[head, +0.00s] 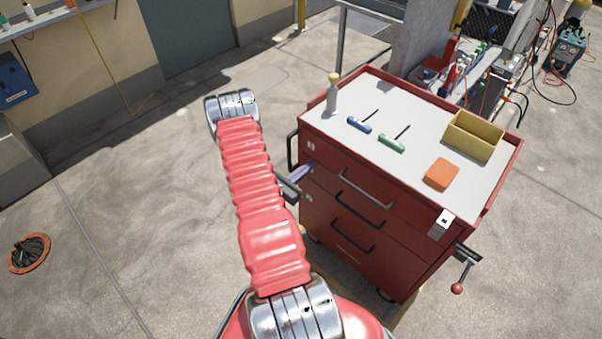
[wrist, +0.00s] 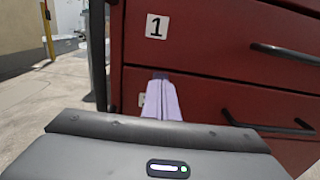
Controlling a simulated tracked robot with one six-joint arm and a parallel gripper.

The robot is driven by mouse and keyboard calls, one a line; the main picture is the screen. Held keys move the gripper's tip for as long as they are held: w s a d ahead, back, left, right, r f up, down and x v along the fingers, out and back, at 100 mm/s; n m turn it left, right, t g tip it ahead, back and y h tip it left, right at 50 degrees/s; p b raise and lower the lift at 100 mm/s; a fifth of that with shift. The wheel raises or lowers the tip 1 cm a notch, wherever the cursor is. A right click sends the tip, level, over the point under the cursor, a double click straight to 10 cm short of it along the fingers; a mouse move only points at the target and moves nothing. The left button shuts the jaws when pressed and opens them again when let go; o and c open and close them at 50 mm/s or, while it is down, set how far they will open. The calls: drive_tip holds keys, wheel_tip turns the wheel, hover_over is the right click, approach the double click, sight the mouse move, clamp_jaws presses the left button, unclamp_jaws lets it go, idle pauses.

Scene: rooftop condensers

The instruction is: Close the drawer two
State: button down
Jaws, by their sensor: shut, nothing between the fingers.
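The red tool cabinet (head: 420,262) stands right of my arm. The upper drawer, labelled 1 (wrist: 215,35), has a dark bar handle. Drawer two (wrist: 225,98) is just below it, with its own handle (wrist: 270,127); its label is mostly hidden behind my fingers. I cannot tell how far drawer two stands out. My gripper (head: 301,172) is at the cabinet's left front edge. In the wrist view its lilac fingers (wrist: 161,92) are together and empty, with tips in front of drawer two's upper left part; I cannot tell whether they touch.
On the cabinet top are a bottle (head: 333,92), blue (head: 359,125) and green (head: 391,143) tools, a yellow bin (head: 474,138) and an orange block (head: 441,174). A red-knobbed crank (head: 458,288) juts from its right. A cable coil (head: 30,252) lies left; floor between is clear.

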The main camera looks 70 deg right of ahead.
drive_tip(key=v, duration=1.4)
drive_tip(key=shift+f, duration=0.1)
idle(0.5)
